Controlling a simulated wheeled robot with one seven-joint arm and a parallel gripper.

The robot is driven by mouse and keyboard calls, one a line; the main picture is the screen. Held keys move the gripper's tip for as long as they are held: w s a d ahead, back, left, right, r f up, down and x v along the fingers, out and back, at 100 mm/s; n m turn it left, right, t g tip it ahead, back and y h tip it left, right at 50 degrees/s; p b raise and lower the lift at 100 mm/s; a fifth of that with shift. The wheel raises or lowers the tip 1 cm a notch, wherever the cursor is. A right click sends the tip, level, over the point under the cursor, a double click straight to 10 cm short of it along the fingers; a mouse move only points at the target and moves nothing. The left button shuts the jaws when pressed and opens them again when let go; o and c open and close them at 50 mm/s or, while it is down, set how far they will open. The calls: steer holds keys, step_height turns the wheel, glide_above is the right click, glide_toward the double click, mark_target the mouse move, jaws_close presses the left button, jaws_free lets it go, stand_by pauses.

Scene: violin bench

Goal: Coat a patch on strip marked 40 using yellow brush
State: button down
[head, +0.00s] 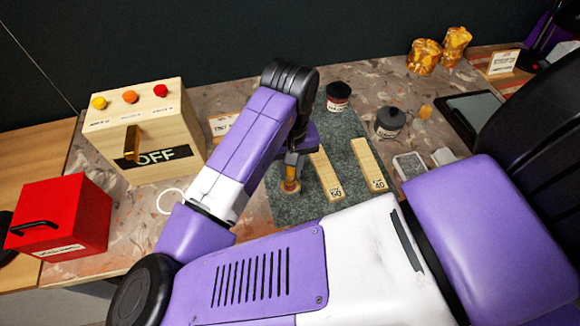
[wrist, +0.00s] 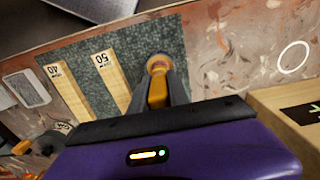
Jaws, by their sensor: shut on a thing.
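The strip marked 40 (head: 367,160) is a pale wooden strip lying on the grey-green mat (head: 349,127); it also shows at the left in the wrist view (wrist: 72,100). A second strip, whose label reads 50 in the wrist view (wrist: 107,78), lies beside it, nearer my gripper. My gripper (head: 291,175) is over the left part of the mat, left of both strips. It is shut on the yellow brush (wrist: 157,92), which points down between the fingers. The brush's lower end shows orange in the head view (head: 290,185). Whether its tip touches the mat is unclear.
A dark-lidded jar (head: 338,97) and a grey pot (head: 389,122) stand behind the strips. A wooden box (head: 147,130) marked OFF and a red box (head: 62,215) stand at left. A white ring (head: 171,201) lies between. My arm covers the front.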

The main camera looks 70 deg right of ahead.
stand_by(0.4)
step_height(320, 180, up, 7)
steer(key=p, duration=0.6)
steer(key=shift+p, duration=0.4)
stand_by(0.6)
